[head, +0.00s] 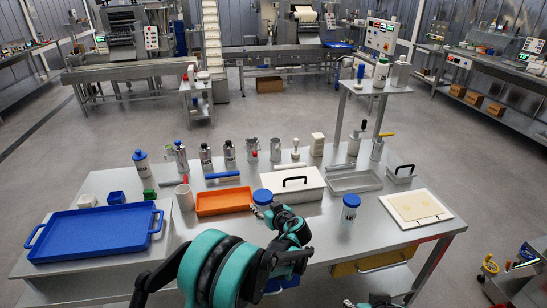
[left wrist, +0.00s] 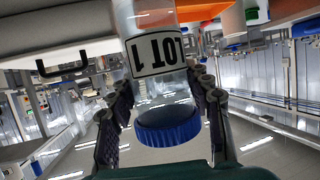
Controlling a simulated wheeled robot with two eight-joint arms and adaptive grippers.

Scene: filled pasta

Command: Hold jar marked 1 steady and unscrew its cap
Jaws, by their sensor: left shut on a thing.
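The jar marked LOT 1 (left wrist: 158,50) is clear with a blue cap (left wrist: 168,126) in place. In the left wrist view it sits between the two fingers of my left gripper (left wrist: 160,110), which is shut on its body. In the head view its blue cap (head: 262,197) shows just left of my left gripper (head: 275,218), which hides much of the jar. I cannot tell whether its base touches the table. Part of my right arm or gripper (head: 375,301) shows at the bottom edge of the head view, away from the jar; its fingers cannot be made out.
Another blue-capped jar (head: 350,208) stands to the right. A board with pasta sheet (head: 415,208) is at the right. Bottles stand along the back.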

